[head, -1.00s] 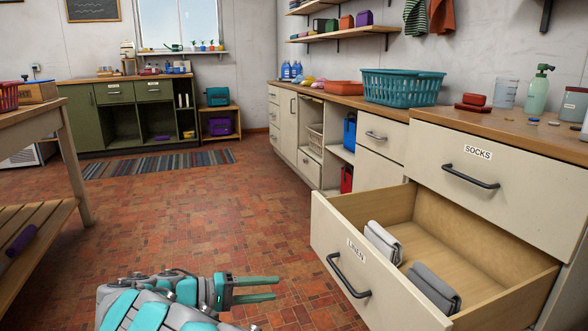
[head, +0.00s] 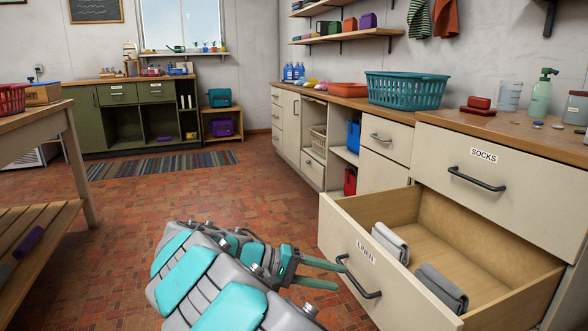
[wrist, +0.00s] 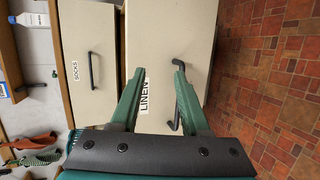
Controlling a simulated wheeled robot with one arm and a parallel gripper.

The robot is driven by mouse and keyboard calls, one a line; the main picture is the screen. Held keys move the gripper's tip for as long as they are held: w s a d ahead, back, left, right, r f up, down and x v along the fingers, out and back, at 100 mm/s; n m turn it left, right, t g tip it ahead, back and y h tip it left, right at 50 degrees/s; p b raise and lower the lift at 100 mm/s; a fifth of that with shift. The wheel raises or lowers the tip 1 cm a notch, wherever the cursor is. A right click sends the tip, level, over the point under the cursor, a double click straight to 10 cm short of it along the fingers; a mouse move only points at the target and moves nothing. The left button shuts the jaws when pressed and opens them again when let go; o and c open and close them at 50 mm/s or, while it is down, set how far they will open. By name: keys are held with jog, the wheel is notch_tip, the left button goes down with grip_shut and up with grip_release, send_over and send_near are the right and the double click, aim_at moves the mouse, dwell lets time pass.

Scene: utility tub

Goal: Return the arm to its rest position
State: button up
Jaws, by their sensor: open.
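My gripper (head: 325,274) is open and empty in the head view, low in front of the open linen drawer. Its two green fingers point right toward the drawer's black handle (head: 358,276). In the wrist view my gripper (wrist: 152,92) shows spread fingers, with the drawer's LINEN label (wrist: 144,96) between them and the handle (wrist: 178,90) by one finger. I cannot tell whether a finger touches the handle. The linen drawer (head: 335,230) is pulled out and holds two folded grey cloths (head: 390,243) (head: 441,288).
The shut socks drawer (head: 510,190) is above the open one. The counter holds a teal basket (head: 405,90), red blocks (head: 478,105) and bottles. A wooden table (head: 50,125) stands at the left. The tiled floor (head: 170,195) between is clear.

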jog(key=s+d+r+m+g+y+p, duration=0.3)
jog(key=s+d+y, duration=0.4)
jog(key=s+d, duration=0.9)
jog(key=s+a+f+y, duration=0.2)
jog(key=s+a+y, duration=0.1)
jog(key=s, duration=0.6)
jog(key=s+a+f+n+y, duration=0.1)
jog(key=s+a+y, duration=0.3)
jog(key=s, duration=0.5)
jog(key=shift+s+a+f+n+p, duration=0.3)
jog(key=shift+a+f+p, duration=0.15)
jog(key=shift+a+f, duration=0.4)
jog(key=shift+d, duration=0.2)
